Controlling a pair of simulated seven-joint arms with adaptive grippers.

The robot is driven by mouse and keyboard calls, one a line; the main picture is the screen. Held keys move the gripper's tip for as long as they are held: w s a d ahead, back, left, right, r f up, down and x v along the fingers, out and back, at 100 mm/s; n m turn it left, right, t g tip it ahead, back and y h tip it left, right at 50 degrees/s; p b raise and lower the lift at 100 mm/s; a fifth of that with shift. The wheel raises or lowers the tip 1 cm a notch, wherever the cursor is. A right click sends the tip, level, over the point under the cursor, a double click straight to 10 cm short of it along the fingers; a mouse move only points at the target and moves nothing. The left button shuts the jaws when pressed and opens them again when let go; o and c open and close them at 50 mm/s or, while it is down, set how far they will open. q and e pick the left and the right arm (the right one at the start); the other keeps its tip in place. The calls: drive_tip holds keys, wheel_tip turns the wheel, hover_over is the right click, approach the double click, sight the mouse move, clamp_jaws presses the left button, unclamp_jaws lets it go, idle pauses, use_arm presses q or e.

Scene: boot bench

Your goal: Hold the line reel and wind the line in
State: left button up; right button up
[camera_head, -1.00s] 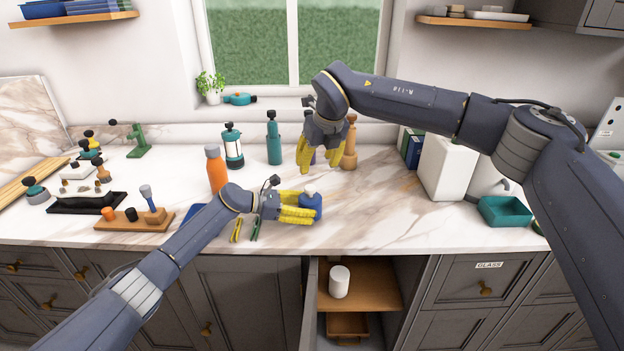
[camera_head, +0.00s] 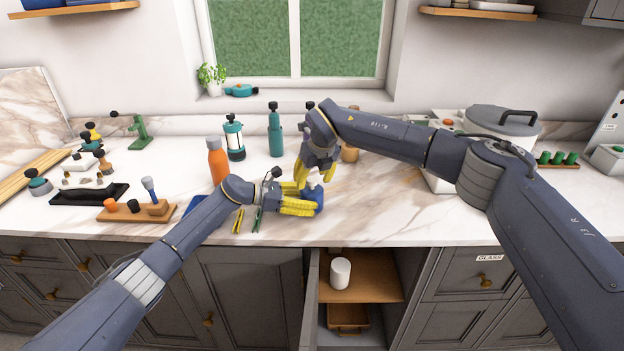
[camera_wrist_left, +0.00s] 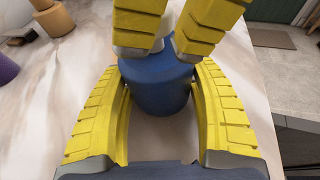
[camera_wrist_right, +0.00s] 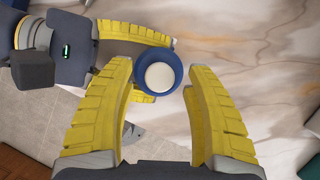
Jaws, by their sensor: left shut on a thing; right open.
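The line reel (camera_head: 319,197) is a short blue cylinder with a pale round knob on top, upright near the front middle of the counter. My left gripper (camera_head: 306,200) is shut on its body from the left, one yellow finger on each side of the blue cylinder (camera_wrist_left: 155,88) in the left wrist view. My right gripper (camera_head: 315,178) points down from above, open, its fingers on both sides of the knob. In the right wrist view the pale knob (camera_wrist_right: 160,76) lies between the spread fingertips, with gaps on both sides. No line can be made out.
An orange bottle (camera_head: 217,160), a lantern (camera_head: 234,140) and a teal bottle (camera_head: 275,135) stand behind and left. Yellow and green-handled tools (camera_head: 257,218) lie by my left gripper. An open cabinet (camera_head: 375,285) is below the counter edge. Counter right of the reel is clear.

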drive_tip(key=shift+w+f, duration=0.1)
drive_tip(key=shift+f, duration=0.15)
clamp_jaws()
idle(0.4)
